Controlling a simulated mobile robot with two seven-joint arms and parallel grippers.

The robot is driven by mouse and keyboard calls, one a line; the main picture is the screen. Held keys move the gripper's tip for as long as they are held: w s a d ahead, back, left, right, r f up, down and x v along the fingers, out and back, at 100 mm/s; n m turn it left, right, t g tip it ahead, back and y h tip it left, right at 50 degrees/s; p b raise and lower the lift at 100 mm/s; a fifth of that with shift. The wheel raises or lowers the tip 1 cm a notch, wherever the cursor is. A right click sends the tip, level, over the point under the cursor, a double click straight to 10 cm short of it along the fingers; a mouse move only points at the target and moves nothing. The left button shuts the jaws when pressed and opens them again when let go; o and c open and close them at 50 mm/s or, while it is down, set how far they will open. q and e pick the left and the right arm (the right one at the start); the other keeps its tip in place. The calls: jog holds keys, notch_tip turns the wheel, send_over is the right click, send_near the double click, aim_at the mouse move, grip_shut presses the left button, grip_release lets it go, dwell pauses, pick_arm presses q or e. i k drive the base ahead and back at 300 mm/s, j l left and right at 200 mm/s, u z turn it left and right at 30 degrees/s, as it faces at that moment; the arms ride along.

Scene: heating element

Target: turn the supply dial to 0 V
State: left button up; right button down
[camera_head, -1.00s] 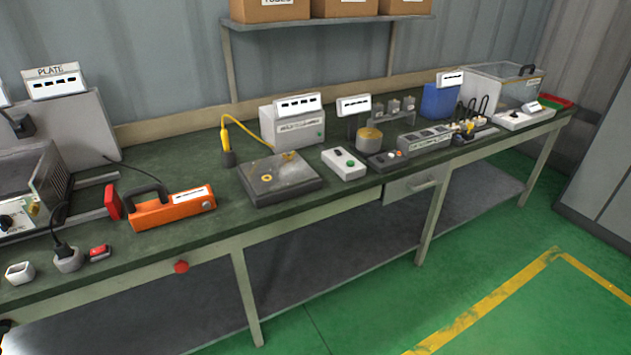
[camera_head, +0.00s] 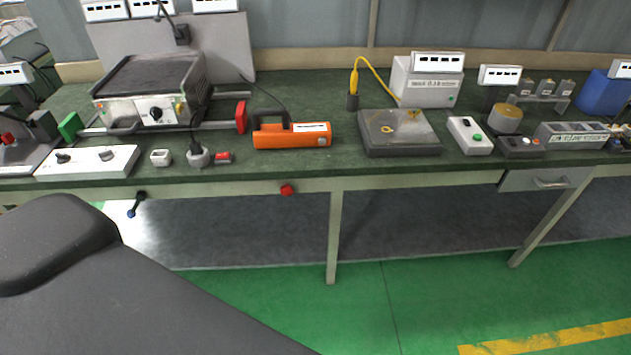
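A black dial (camera_head: 156,114) sits on the light front panel of a black-topped box (camera_head: 160,75) at the back left of the bench. A white control panel (camera_head: 88,161) with two dark knobs lies at the front left edge. I cannot read any volt marks, so I cannot tell which of these is the supply dial. A large dark grey arm link of mine (camera_head: 120,275) fills the lower left and hides the floor there. Neither gripper is in view, and nothing of mine touches the dials.
The green bench (camera_head: 290,172) also holds a white socket, a plug (camera_head: 198,156), a red switch (camera_head: 223,157), an orange tool (camera_head: 292,135), a grey plate block (camera_head: 400,132) and a white button box (camera_head: 469,136). A red knob (camera_head: 287,189) sticks out of the front edge.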

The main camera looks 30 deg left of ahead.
aim_at(62, 158)
jog(key=u, duration=1.7)
jog(key=j+z, duration=0.25)
jog(key=z, duration=0.15)
jog(key=i+j+z, duration=0.1)
jog(key=j+z, duration=0.55)
jog(key=j, duration=1)
jog(key=k+j+z, duration=0.1)
jog(key=j, duration=0.4)
